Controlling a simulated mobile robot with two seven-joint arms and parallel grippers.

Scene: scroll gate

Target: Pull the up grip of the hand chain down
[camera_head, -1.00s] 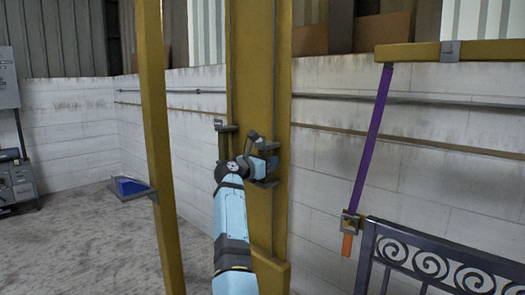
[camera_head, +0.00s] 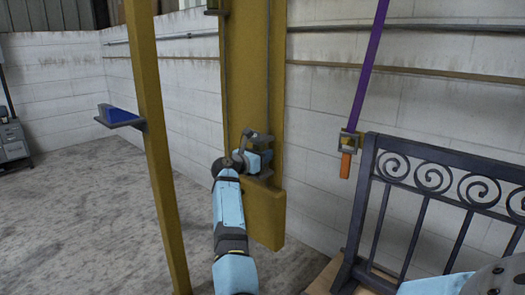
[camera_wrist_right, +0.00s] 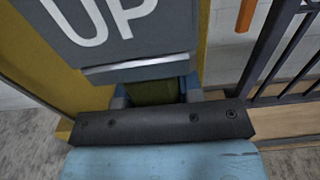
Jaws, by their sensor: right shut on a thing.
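The up grip of the hand chain (camera_head: 266,172) is at the right chain strand, low on the yellow column (camera_head: 250,100). My right gripper (camera_head: 258,155) is around it and covers most of it. In the right wrist view, the grey plate marked "UP" (camera_wrist_right: 150,47) stands just above my right gripper (camera_wrist_right: 155,92), and the olive body of the grip (camera_wrist_right: 153,92) sits between the fingers. My right gripper is shut on it. The other grip (camera_head: 215,12) is high on the left strand, at the top edge. My left gripper is not in view.
A thin yellow post (camera_head: 160,150) with a blue-topped bracket (camera_head: 122,115) stands left of my arm. A dark scrollwork gate (camera_head: 440,185) is on the right. A purple strap (camera_head: 370,60) with an orange end (camera_head: 345,165) hangs beside it. Concrete floor is open at left.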

